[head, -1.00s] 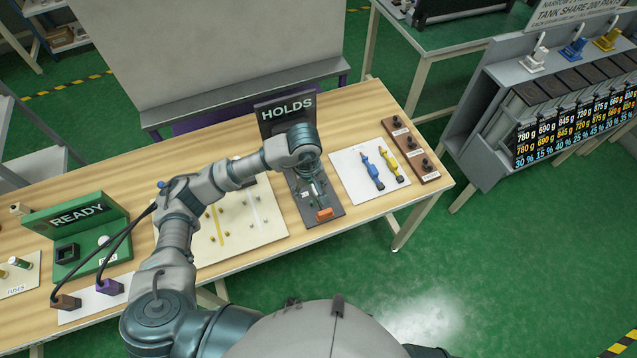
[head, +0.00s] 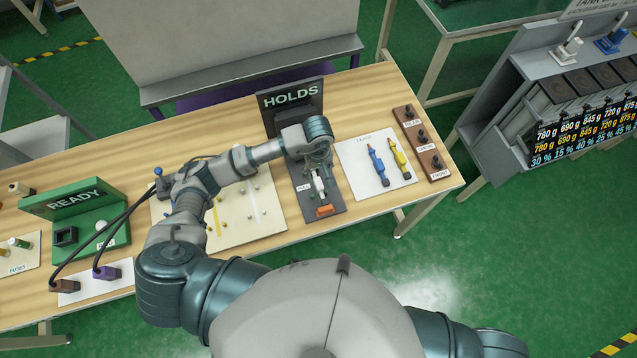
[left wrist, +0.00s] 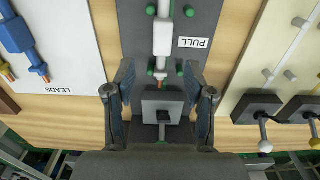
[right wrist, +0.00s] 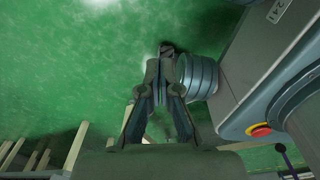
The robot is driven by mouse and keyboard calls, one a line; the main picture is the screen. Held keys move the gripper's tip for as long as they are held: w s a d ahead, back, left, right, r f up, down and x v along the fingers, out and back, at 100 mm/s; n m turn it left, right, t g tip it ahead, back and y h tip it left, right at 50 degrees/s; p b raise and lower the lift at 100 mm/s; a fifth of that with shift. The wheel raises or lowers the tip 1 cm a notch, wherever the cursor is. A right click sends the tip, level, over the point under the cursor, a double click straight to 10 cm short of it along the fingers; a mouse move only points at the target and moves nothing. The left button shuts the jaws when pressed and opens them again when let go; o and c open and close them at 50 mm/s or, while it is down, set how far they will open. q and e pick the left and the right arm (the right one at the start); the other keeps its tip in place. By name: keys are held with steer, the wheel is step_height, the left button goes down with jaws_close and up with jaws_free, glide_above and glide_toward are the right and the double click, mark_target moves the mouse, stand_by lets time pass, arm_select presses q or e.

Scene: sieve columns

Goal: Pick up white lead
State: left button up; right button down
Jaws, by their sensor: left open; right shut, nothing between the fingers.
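The white lead (head: 319,186) lies on the dark HOLDS board (head: 332,207), by the PULL label, with green pegs around it in the left wrist view. Its white body (left wrist: 163,38) lies lengthwise there, ahead of and between my left fingers. My left gripper (left wrist: 160,76) is open and empty over the board; in the head view its hand (head: 317,158) covers part of the board above the lead. The lead's far end is cut off in the left wrist view. My right gripper (right wrist: 160,78) is shut and empty, away from the table over the green floor.
Blue (head: 378,166) and yellow (head: 399,160) leads lie on a white LEADS sheet (head: 352,152) right of the board. A dark-knobbed wooden strip (head: 425,150) is beyond. A cream pegged panel (head: 260,232) and green READY holder (head: 122,229) stand left.

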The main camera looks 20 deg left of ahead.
mark_target(317, 179)
arm_select(q)
steer(key=shift+f, duration=1.2)
step_height(317, 179, down, 4)
steer(key=shift+s+a+r+p, duration=0.1)
steer(key=shift+s+r+p, duration=0.05)
steer(key=shift+p, duration=0.35)
steer(key=shift+f, duration=0.5)
jaws_close()
arm_select(e)
steer(key=shift+w+r, duration=0.55)
steer(key=shift+w, duration=0.2)
